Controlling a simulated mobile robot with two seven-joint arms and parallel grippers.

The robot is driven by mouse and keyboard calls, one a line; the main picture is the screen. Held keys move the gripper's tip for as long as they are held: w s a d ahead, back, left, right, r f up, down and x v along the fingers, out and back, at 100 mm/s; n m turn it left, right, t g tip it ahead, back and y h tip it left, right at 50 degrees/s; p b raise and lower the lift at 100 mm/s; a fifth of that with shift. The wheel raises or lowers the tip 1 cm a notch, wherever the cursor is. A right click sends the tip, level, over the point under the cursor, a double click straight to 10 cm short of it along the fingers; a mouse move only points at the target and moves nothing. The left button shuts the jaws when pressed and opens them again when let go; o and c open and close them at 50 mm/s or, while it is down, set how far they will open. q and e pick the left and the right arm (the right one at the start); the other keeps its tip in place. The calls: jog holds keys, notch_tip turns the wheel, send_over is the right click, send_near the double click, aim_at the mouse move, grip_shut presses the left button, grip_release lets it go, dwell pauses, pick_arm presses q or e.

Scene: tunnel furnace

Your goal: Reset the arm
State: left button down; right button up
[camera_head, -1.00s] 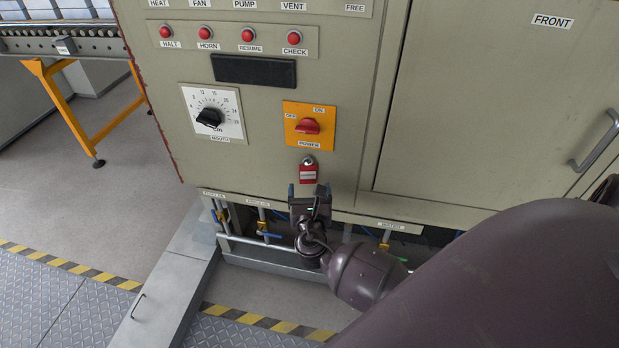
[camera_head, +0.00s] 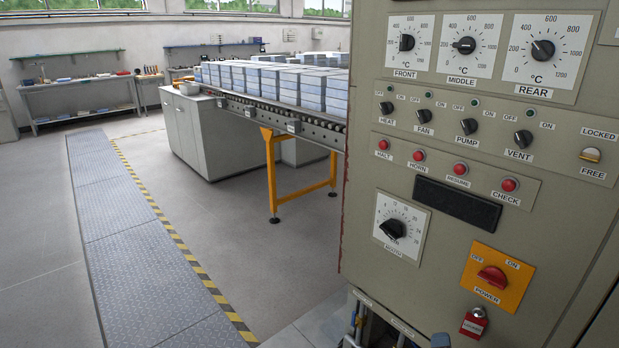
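My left gripper is not in view. A small dark piece at the bottom edge, left of the red padlock (camera_head: 473,322), may be the tip of my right gripper (camera_head: 440,341). Too little of it shows to tell whether it is open or shut. The padlock hangs below the red power switch (camera_head: 492,277) on its orange plate. No arm link of mine shows clearly.
The furnace control panel (camera_head: 455,200) fills the right side, with dials, knobs and red buttons. A roller conveyor (camera_head: 290,122) bearing stacked blocks stands behind it on an orange leg. Grey floor and a metal plate walkway (camera_head: 115,230) lie clear at left.

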jog(key=s+a+f+m+g+y, duration=0.1)
jog(key=s+f+m+y, duration=0.1)
jog(key=s+m, duration=0.7)
jog(key=s+a+f+m+g+y, duration=0.1)
jog(key=s+f+m+g+y, duration=0.1)
jog(key=s+m, duration=0.6)
jog(key=s+f+y, duration=0.1)
jog(key=s, duration=0.5)
jog(key=shift+f+m, duration=0.35)
jog(key=shift+m, duration=0.05)
jog(key=shift+a, duration=0.1)
dwell(0.5)
